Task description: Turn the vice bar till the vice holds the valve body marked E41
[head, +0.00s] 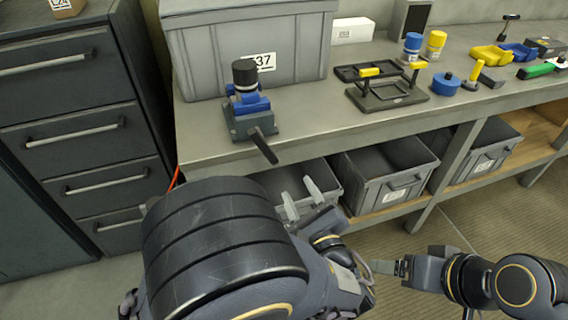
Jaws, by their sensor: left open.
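The small blue and grey vice (240,122) stands at the front edge of the bench, left of centre. Its dark vice bar (264,147) slants down past the bench's front edge. A black cylindrical part with a pale band, likely the valve body (245,73), stands upright at the blue jaws; I cannot read an E41 mark or tell if the jaws grip it. My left gripper (301,197) is open and empty, in front of and below the bench edge, to the lower right of the bar and apart from it. My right gripper (384,267) is low at right, its fingers unclear.
A grey crate (205,60) with a label ending in 37 stands behind the vice. A black rack (385,97) with yellow pieces and several tools lie further right. A dark drawer cabinet (75,120) is at left.

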